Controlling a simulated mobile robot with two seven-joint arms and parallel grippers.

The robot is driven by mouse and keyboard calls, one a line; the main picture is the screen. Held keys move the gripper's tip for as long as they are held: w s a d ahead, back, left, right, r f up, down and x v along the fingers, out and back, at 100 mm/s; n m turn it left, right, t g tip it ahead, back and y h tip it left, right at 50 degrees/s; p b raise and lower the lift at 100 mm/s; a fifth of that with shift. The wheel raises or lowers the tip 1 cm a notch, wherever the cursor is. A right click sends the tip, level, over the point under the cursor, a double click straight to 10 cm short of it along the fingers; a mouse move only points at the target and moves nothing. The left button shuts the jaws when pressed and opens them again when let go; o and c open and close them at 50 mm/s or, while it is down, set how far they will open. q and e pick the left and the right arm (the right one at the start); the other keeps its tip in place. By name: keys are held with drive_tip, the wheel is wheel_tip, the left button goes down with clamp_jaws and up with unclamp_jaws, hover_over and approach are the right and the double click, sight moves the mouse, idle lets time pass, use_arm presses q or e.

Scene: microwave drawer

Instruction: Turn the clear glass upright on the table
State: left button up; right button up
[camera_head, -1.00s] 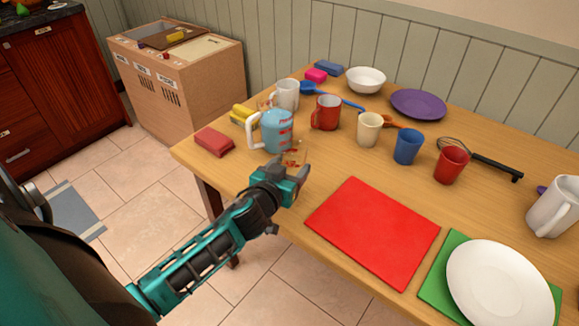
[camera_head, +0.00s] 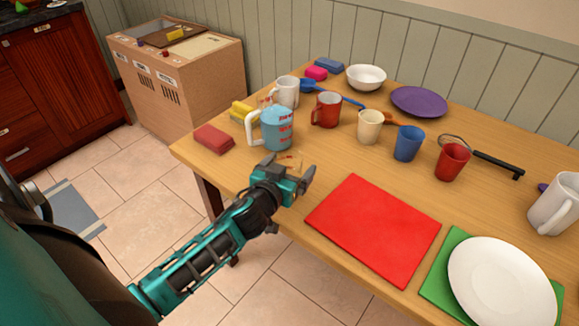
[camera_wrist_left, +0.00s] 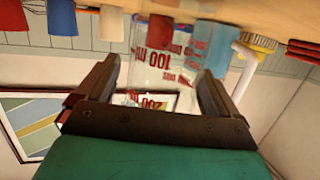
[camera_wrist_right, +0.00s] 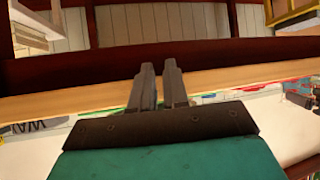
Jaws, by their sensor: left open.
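The clear glass (camera_head: 290,160) has red markings and sits near the table's front edge, just beyond my left gripper (camera_head: 289,172), which partly hides it. In the left wrist view the glass (camera_wrist_left: 155,62) shows between the two spread fingers of my open left gripper (camera_wrist_left: 158,75); contact cannot be told. That view is upside down, with the table at the top. Whether the glass is upright or inverted is hard to tell. My right gripper (camera_wrist_right: 158,85) shows only in its wrist view, empty, its fingers close together.
A red mug (camera_head: 327,110), a cream cup (camera_head: 370,127) and a blue cup (camera_head: 408,143) stand farther back. A red board (camera_head: 373,229) lies to the right.

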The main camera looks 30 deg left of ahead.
use_arm(q)
drive_tip(key=v, duration=1.3)
use_arm(e)
drive_tip(key=shift+r, duration=0.1)
